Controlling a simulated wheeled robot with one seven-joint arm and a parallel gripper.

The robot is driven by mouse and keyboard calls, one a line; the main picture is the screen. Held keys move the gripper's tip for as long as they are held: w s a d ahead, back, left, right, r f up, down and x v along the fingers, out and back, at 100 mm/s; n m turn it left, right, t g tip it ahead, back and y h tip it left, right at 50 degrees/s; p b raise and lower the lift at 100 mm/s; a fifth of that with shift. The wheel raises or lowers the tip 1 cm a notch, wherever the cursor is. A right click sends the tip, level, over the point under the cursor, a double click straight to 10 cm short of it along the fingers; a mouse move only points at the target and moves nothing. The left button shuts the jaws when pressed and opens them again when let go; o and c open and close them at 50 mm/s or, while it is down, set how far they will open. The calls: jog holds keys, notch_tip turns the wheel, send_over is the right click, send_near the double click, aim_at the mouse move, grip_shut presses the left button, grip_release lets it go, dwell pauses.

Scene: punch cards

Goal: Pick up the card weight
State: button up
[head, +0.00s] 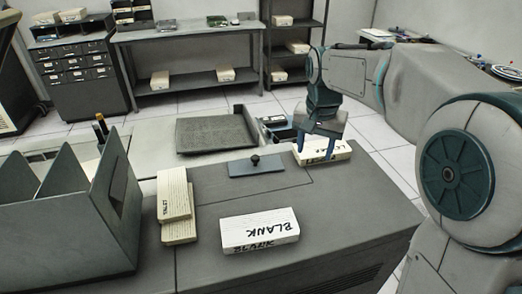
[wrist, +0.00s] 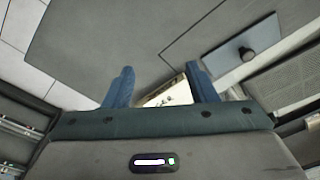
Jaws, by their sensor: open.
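The card weight (head: 256,166) is a flat dark plate with a small black knob, lying on the grey machine top in the head view. In the wrist view the card weight (wrist: 232,59) lies to the upper right, outside the fingers. My gripper (head: 319,150) is right of the card weight and over a white card stack (head: 335,148) at the machine's far right edge. In the wrist view my gripper (wrist: 160,82) is open with blue fingers apart, and part of that card stack (wrist: 170,95) shows between them. Whether the fingers touch the stack I cannot tell.
A stack marked BLANK (head: 259,231) lies at the front of the machine top (head: 350,205). Other card stacks (head: 176,206) lie to its left, beside a grey divided hopper (head: 118,215). A dark tray (head: 215,133) is behind the card weight. The top's right front is clear.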

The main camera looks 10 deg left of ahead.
jog(key=w+a+m+p, duration=0.1)
jog(key=w+a+p, duration=0.1)
jog(key=w+a, duration=0.6)
jog(key=m+g+p, duration=0.1)
jog(key=p, duration=0.1)
send_over(255, 156)
jog(key=f, duration=0.5)
jog(key=f+p, duration=0.1)
jog(key=f, duration=0.3)
jog(key=shift+s+d+f, duration=0.2)
jog(key=shift+f, duration=0.2)
jog(key=shift+w+a+f+p, duration=0.1)
jog(key=shift+f+p, duration=0.35)
jog(key=shift+f, duration=0.85)
jog(key=shift+a+f+p, duration=0.1)
jog(key=shift+f+p, duration=0.35)
jog(key=shift+f, duration=0.85)
grip_shut()
